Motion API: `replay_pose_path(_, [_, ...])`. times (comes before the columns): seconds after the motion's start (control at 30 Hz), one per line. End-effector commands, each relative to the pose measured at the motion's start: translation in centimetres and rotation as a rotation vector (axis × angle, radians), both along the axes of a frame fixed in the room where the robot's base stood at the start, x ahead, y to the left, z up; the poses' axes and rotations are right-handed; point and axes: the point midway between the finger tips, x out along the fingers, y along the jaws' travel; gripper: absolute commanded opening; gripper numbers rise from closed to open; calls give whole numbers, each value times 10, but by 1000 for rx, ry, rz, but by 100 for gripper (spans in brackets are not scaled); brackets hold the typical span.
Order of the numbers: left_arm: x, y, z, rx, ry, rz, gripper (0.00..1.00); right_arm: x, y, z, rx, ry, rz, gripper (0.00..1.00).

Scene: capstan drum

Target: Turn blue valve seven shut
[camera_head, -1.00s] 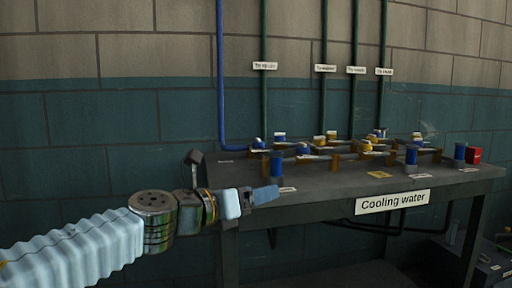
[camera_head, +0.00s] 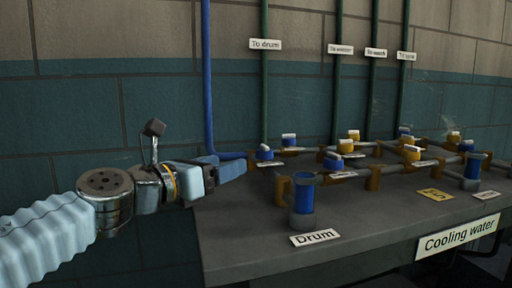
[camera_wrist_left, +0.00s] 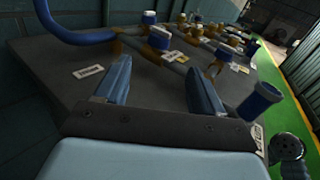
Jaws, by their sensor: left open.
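Small blue-capped valves sit on the pipework on the grey bench: one at the left end (camera_head: 264,153), one behind it (camera_head: 289,140), one nearer the middle (camera_head: 333,161), others further right. Their number tags are too small to read, so I cannot tell which is seven. My left gripper (camera_head: 232,169) is at the bench's left end, just left of the leftmost blue valve, apparently not touching it. In the left wrist view its two blue fingers (camera_wrist_left: 160,85) are apart with nothing between them; blue valves (camera_wrist_left: 159,39) stand beyond the fingertips.
A blue sight cylinder (camera_head: 304,196) marked "Drum" stands at the front of the bench (camera_head: 245,245), with another (camera_head: 473,171) to the right. Yellow valves (camera_head: 412,153) stand among the pipes. A blue pipe (camera_head: 207,80) runs down the wall behind the gripper.

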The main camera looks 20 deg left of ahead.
Motion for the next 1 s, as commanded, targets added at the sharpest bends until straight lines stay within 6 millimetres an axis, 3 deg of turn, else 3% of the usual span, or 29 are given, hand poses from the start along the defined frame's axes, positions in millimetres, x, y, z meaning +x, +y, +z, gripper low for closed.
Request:
replay_pose_path(0.17, [17, -7, -1, 3, 1, -2, 68, -1, 0, -3, 0, 1, -1, 43])
replay_pose_path(0.6, [105, -44, -1, 2, 0, -1, 68, -1, 1, -8, 2, 2, 1, 43])
replay_pose_path(0.8, [124, -51, -1, 1, 1, 0, 68, -1, 1, -8, 2, 2, 1, 43])
replay_pose_path(1.0, [127, -52, 0, 1, 0, 0, 68, -1, 1, -8, 2, 2, 1, 43])
